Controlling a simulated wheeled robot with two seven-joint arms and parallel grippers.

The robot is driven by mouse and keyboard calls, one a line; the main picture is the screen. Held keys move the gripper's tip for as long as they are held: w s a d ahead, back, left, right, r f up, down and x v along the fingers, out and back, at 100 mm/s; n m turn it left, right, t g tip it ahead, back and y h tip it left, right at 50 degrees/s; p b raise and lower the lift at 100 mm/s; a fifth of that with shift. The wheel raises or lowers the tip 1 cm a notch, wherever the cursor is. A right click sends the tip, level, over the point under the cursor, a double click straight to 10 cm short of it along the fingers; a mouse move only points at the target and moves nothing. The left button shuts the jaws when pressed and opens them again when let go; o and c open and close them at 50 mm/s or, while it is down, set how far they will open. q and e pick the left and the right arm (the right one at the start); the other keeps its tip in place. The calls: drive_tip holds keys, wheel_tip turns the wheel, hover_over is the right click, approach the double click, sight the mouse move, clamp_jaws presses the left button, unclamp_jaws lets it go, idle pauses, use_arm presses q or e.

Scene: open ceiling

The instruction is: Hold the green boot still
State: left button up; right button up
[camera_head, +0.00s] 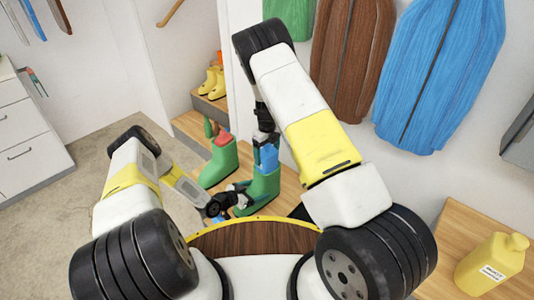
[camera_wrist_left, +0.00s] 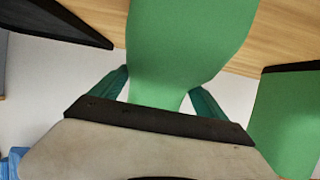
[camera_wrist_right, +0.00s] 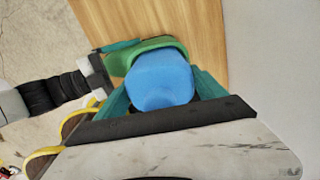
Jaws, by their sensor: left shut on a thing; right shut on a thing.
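A green boot (camera_head: 265,187) stands upright on the wooden bench. My left gripper (camera_head: 236,195) is shut on this boot from its left side. In the left wrist view the boot (camera_wrist_left: 185,45) fills the space between the teal fingers. My right gripper (camera_head: 266,137) is above the boot, shut on a blue object (camera_head: 266,158) at the boot's top opening. In the right wrist view the blue object (camera_wrist_right: 160,80) sits between the fingers, with the green rim (camera_wrist_right: 130,55) around its far side. How deep it sits is hidden.
A second green boot (camera_head: 219,163) stands on the bench to the left, with red and green items at its top. Yellow boots (camera_head: 211,84) stand on a shelf behind. A yellow jug (camera_head: 491,262) is at the lower right. A white wall is close on the right.

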drive_tip(key=shift+f, duration=1.7)
drive_tip(key=o, duration=1.9)
wheel_tip(320, 180, up, 12)
use_arm(q)
drive_tip(key=o, duration=1.7)
drive_tip(key=shift+a, duration=0.1)
